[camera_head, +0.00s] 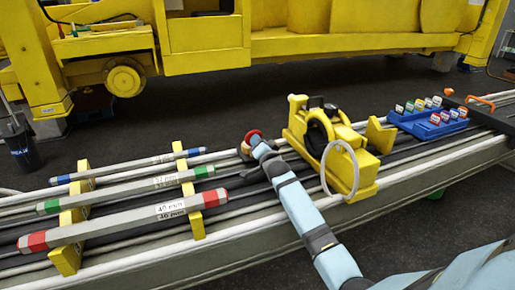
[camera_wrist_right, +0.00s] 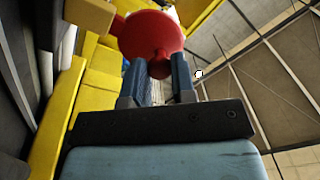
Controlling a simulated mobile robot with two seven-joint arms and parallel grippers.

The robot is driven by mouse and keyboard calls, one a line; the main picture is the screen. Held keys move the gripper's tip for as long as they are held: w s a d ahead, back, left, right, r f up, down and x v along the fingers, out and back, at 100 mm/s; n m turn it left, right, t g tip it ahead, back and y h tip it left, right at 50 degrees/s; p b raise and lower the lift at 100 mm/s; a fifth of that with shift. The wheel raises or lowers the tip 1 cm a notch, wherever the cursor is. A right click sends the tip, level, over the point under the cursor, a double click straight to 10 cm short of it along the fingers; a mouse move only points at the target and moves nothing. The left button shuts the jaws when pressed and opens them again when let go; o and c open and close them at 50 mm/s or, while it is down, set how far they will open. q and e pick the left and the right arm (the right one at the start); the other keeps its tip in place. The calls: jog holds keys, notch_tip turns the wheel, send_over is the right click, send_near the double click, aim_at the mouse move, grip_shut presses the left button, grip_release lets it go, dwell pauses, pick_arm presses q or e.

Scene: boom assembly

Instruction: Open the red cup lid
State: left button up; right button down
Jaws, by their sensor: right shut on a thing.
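The red cup lid (camera_wrist_right: 140,35) is a round red disc with a knob in the right wrist view. My right gripper (camera_wrist_right: 160,72) is shut on the lid's knob, with one blue-grey finger on each side. In the head view, the red lid (camera_head: 253,134) shows just beyond the tip of my right gripper (camera_head: 251,148), left of the yellow machine. The body under the lid is mostly hidden, and I cannot tell whether the lid is apart from it. My left gripper is not in view.
A yellow machine (camera_head: 352,170) with a pale ring stands right of the gripper. Long grey bars with coloured ends (camera_head: 130,218) lie in yellow holders at left. A blue tray (camera_head: 408,121) of small coloured pieces is at right. Dark floor is clear behind the rails.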

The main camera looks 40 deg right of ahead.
jog(key=shift+s+f+t, duration=0.1)
jog(key=shift+t, duration=0.2)
jog(key=c, duration=1)
grip_release()
jog(key=shift+o, duration=0.3)
jog(key=shift+s, duration=0.1)
